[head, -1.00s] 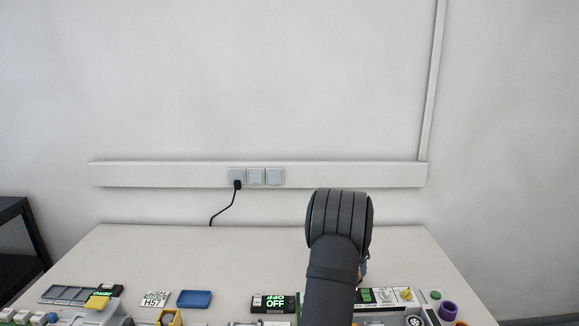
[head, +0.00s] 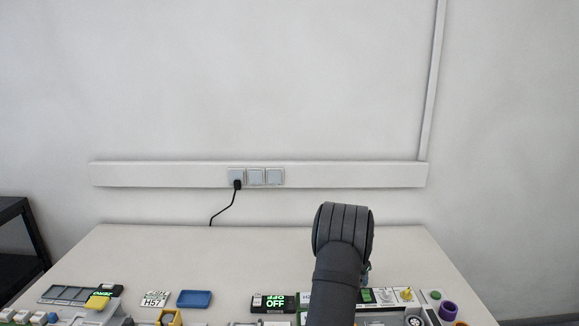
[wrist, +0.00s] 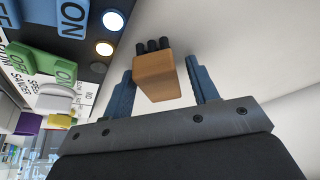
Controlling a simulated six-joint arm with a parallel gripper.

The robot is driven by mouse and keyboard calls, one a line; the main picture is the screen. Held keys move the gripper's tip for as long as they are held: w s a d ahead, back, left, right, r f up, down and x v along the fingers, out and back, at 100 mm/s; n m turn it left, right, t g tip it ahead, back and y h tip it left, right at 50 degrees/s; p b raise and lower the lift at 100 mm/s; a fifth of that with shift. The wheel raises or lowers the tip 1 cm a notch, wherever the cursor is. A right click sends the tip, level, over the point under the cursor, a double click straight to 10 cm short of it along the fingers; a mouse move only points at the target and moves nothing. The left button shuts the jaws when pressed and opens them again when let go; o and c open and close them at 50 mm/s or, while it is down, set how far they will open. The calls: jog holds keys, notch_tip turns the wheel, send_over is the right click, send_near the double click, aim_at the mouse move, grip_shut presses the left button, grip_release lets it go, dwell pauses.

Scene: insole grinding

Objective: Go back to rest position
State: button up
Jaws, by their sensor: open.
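My gripper (wrist: 160,68) shows in the wrist view with its two blue fingers apart, so it is open. An orange-brown block with several black pegs (wrist: 157,78) appears between the fingers. I cannot tell whether it is fixed to my gripper or how far off it is, and I see no finger closed on it. In the head view my dark grey arm stands over the right part of the table, and it mostly hides the gripper.
A control panel with green ON and OFF switches (wrist: 52,66) lies left in the wrist view. The table's back (head: 190,245) is clear.

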notch_tip(320, 180, up, 5)
jog(key=shift+f, duration=0.2)
jog(key=s+d+r, duration=0.2)
jog(key=s, duration=0.1)
jog(key=s+d+r, duration=0.2)
jog(key=s+d, duration=0.1)
jog(key=s+d+r, duration=0.2)
jog(key=r, duration=0.1)
jog(key=shift+s+d, duration=0.3)
jog(key=shift+s, duration=0.1)
jog(key=s+a+f+m+g, duration=0.1)
jog(key=s+a+m+g, duration=0.1)
jog(key=s+m, duration=0.7)
jog(key=s+a+f+m+g, duration=0.2)
jog(key=s+m+g, duration=0.2)
jog(key=s+m, duration=0.5)
jog(key=s, duration=0.5)
jog(key=shift+s+a+f, duration=0.15)
jog(key=shift+s+a, duration=0.15)
jog(key=shift+s, duration=0.1)
jog(key=shift+o, duration=0.3)
